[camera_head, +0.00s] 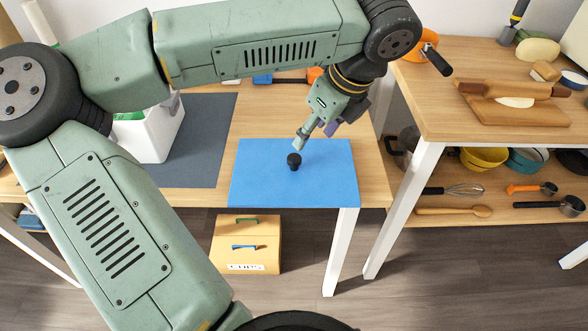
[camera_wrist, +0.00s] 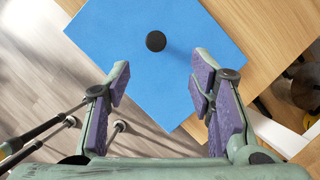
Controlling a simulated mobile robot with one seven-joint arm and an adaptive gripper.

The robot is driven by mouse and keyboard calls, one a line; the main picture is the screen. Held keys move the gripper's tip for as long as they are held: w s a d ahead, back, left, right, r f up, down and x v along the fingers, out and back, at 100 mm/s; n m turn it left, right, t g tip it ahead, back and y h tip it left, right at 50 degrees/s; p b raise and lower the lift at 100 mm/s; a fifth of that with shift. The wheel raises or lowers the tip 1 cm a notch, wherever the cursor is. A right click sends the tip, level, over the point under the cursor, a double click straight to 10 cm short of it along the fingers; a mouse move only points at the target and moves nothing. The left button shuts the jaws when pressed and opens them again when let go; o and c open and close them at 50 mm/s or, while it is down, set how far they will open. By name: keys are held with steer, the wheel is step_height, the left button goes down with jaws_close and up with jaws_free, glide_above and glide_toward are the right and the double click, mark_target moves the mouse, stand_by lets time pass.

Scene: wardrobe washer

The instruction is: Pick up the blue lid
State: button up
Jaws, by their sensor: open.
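The blue lid (camera_head: 262,185) is a flat rectangular blue panel lying at the right front of the wooden table. A black round knob (camera_head: 294,161) stands up near its middle. The lid also shows in the wrist view (camera_wrist: 110,35), with its knob (camera_wrist: 156,41) seen from above, ahead of and roughly between the fingertips. My gripper (camera_head: 315,135) is above the lid, pointing down, just above and to the right of the knob in the head view. In the wrist view its purple-padded fingers (camera_wrist: 163,72) are wide apart with nothing between them.
A grey mat (camera_head: 205,145) and a white bin (camera_head: 160,135) are left of the lid. A cups box (camera_head: 247,243) sits below the table. A higher side table (camera_head: 440,110) with a rolling pin and board stands close on the right.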

glide_above(295, 158)
steer(key=s+d, duration=0.2)
steer(key=f, duration=0.4)
steer(key=shift+w+d+f+p, duration=0.15)
steer(key=shift+w+p, duration=0.05)
steer(key=shift+p, duration=0.2)
steer(key=shift+a+p+x, duration=0.15)
steer(key=shift+p+x, duration=0.4)
steer(key=shift+x, duration=0.85)
steer(key=shift+a+p+x, duration=0.15)
steer(key=shift+p+x, duration=0.35)
steer(key=shift+x, duration=0.85)
steer(key=shift+s, duration=0.1)
jaws_close()
